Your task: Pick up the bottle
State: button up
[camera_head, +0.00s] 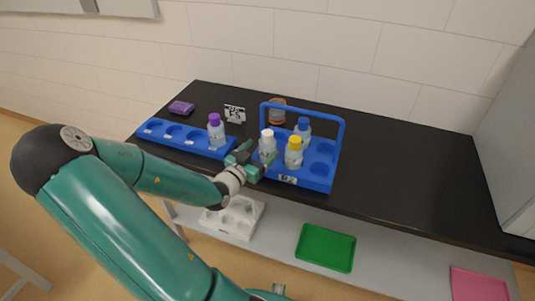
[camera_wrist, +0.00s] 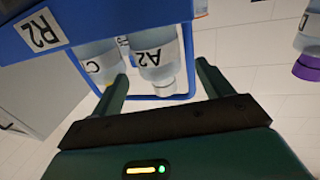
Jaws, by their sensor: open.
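A bottle with a white cap (camera_head: 267,147) stands upright in the blue carrier (camera_head: 316,183). My gripper (camera_head: 257,161) is open beside it, at the carrier's left end. In the wrist view, the scene is upside down. The bottle labelled A2 (camera_wrist: 152,58) lies between my open fingers (camera_wrist: 163,76), with a finger on each side and no visible grip. A second bottle labelled C (camera_wrist: 97,60) is partly hidden by my left finger. The yellow-capped bottle (camera_head: 294,155) and the blue-capped bottle (camera_head: 302,130) also stand in the carrier.
The carrier's handle (camera_head: 305,110) arches over the bottles. A blue rack (camera_head: 180,140) holds a purple-capped bottle (camera_head: 215,133). An orange-brown jar (camera_head: 277,112), a small sign (camera_head: 235,114) and a purple item (camera_head: 181,107) stand behind. The black counter (camera_head: 410,180) is clear on the right.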

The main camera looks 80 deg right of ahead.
aim_at(264, 138)
jog(key=x, duration=0.4)
jog(key=shift+s+d, duration=0.15)
jog(key=shift+d, duration=0.2)
jog(key=shift+c, duration=0.2)
jog(key=c, duration=1.2)
jog(key=shift+r, duration=0.15)
jog(key=shift+r, duration=0.5)
notch_tip(264, 138, up, 2)
jog(key=shift+r, duration=0.1)
jog(key=w+a+r, duration=0.6)
jog(key=a+r, duration=0.3)
jog(key=a, duration=0.3)
jog(key=shift+a+r, duration=0.3)
jog(key=shift+a, duration=0.05)
